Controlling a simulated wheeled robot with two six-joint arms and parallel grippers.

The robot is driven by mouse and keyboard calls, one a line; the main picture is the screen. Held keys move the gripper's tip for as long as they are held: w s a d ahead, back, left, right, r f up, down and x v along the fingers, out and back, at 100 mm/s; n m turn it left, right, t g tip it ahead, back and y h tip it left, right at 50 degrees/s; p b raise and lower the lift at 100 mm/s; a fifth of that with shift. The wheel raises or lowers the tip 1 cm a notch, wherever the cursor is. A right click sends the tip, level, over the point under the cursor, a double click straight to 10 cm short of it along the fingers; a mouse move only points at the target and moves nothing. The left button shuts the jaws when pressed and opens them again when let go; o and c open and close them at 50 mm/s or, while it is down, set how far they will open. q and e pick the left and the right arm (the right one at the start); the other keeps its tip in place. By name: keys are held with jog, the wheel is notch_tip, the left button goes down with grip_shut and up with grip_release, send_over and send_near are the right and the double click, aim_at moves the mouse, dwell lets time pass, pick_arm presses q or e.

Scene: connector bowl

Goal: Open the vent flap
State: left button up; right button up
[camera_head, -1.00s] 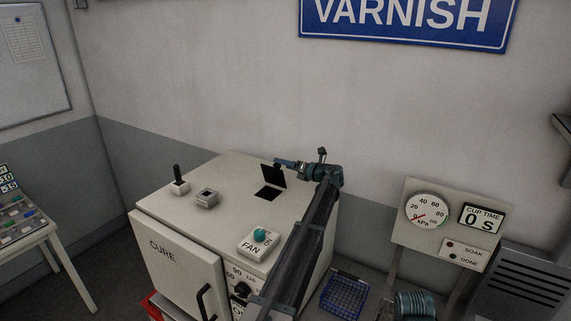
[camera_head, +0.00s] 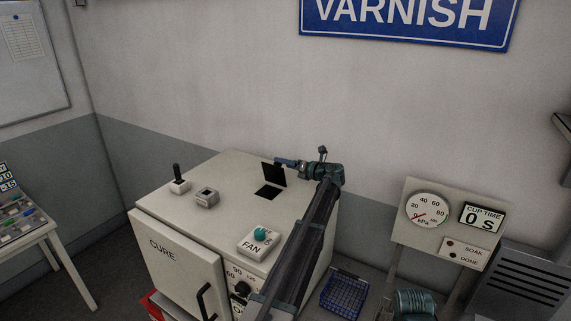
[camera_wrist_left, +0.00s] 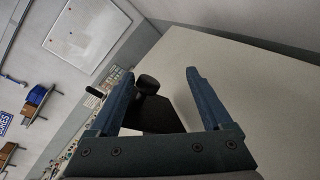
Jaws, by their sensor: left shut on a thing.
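The vent flap (camera_head: 274,174) is a black plate standing raised on top of the white CURE oven (camera_head: 225,180). The dark vent opening (camera_head: 268,193) shows in front of it. My left gripper (camera_head: 282,163) is at the flap's upper edge, its arm reaching in over the oven's right side. In the left wrist view the gripper (camera_wrist_left: 160,73) is shut on the flap, whose black plate and round knob (camera_wrist_left: 147,85) show between the blue fingers. The exact contact is hard to make out. My right gripper is not in view.
On the oven top are a black lever (camera_head: 178,180), a small grey box (camera_head: 207,198) and the FAN knob (camera_head: 260,235). A gauge panel (camera_head: 440,222) stands to the right, with a blue basket (camera_head: 341,294) below. A wall is close behind the oven.

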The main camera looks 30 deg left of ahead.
pick_arm(q)
jog(key=p+v, duration=0.2)
jog(key=v, duration=1.1)
jog(key=shift+d, duration=0.2)
jog(key=shift+w, duration=0.1)
